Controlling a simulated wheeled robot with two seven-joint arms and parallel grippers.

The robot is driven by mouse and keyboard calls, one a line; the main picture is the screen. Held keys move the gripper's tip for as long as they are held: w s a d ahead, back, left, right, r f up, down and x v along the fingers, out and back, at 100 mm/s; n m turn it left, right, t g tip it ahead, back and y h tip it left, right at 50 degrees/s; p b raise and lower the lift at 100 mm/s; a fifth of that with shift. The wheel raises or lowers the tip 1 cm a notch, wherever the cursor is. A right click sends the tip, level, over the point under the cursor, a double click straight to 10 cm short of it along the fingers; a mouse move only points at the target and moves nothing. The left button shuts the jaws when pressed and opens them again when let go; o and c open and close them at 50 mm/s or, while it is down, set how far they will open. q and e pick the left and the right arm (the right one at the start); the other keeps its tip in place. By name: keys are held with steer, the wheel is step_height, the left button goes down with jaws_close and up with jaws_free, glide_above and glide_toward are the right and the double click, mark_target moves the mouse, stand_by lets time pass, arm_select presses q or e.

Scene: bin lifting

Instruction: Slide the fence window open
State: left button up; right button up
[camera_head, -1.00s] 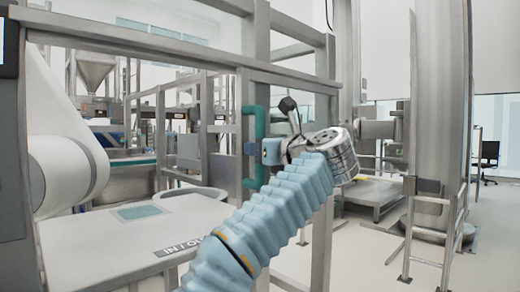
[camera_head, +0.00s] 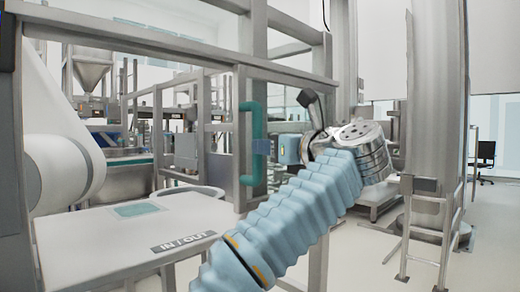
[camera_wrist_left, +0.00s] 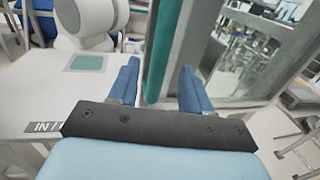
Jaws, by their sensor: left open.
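The fence window has a metal frame (camera_head: 242,120) with a vertical teal handle (camera_head: 246,168) on its edge. My left gripper (camera_head: 260,146) is at the middle height of the handle, coming from its right side. In the left wrist view, the blue fingers of my left gripper (camera_wrist_left: 158,75) are spread apart. The teal handle (camera_wrist_left: 160,45) runs between them in the picture, with a gap on both sides. I cannot tell how deep the handle sits between the fingers. My right gripper is not in view.
A white table (camera_head: 120,235) with an IN/OUT sign stands at the lower left, below the window. A thick metal column (camera_head: 435,100) stands on the right. Open floor (camera_head: 480,240) shows at the lower right.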

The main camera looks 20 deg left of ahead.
arm_select(q)
steer(key=v, duration=0.8)
